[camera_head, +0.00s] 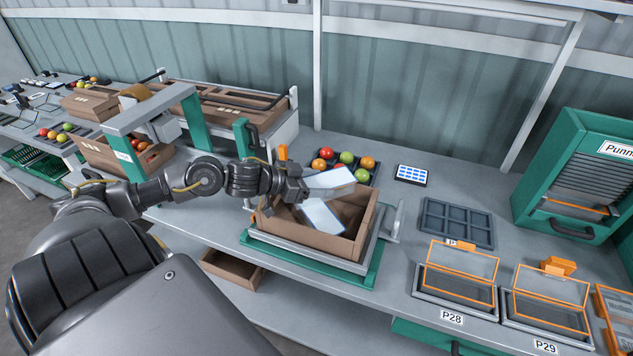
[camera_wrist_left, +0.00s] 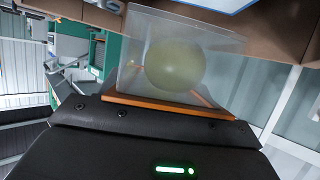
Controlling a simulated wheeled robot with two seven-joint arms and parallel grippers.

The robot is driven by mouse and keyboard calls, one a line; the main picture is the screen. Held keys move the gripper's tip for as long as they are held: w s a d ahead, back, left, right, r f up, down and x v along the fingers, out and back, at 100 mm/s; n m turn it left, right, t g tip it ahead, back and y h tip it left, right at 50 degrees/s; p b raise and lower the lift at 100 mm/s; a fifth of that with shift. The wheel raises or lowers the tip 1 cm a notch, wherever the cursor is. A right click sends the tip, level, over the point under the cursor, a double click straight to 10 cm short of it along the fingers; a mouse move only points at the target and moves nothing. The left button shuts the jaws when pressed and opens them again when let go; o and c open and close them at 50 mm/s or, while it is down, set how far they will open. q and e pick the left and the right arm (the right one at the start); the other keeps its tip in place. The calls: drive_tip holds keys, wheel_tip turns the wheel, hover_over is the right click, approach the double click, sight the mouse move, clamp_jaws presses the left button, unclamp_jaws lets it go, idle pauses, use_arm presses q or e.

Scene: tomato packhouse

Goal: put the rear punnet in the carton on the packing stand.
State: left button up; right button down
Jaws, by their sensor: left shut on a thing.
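My left gripper (camera_head: 296,193) is over the left part of the open brown carton (camera_head: 303,237) on the packing stand (camera_head: 318,266). It is shut on a clear punnet (camera_head: 330,182), which sits tilted at the carton's upper edge. In the left wrist view the punnet (camera_wrist_left: 190,62) is translucent, with one yellow-green tomato (camera_wrist_left: 175,66) inside, close against the gripper (camera_wrist_left: 168,103). A second pale, bluish-white flat-topped thing (camera_head: 322,215) shows inside the carton, below the held punnet. I cannot tell whether the held punnet touches it. My right gripper is not in view.
A dark tray of tomatoes (camera_head: 345,161) stands behind the carton, with a small blue-and-white panel (camera_head: 411,175) beside it. An empty grey tray (camera_head: 455,222) and orange-framed holders (camera_head: 457,277) lie to the right. A green-framed structure (camera_head: 190,118) stands left of the carton.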

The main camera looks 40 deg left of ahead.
use_arm(q)
drive_tip(key=shift+f, duration=0.1)
drive_tip(key=shift+f, duration=0.15)
drive_tip(key=o, duration=1)
drive_tip(key=shift+f, duration=0.1)
drive_tip(key=shift+r, duration=0.2)
drive_tip(key=shift+s+a+r, duration=0.15)
drive_tip(key=shift+s, duration=0.25)
drive_tip(key=p+v, duration=0.1)
drive_tip(key=v, duration=1)
drive_tip(key=shift+p, duration=0.3)
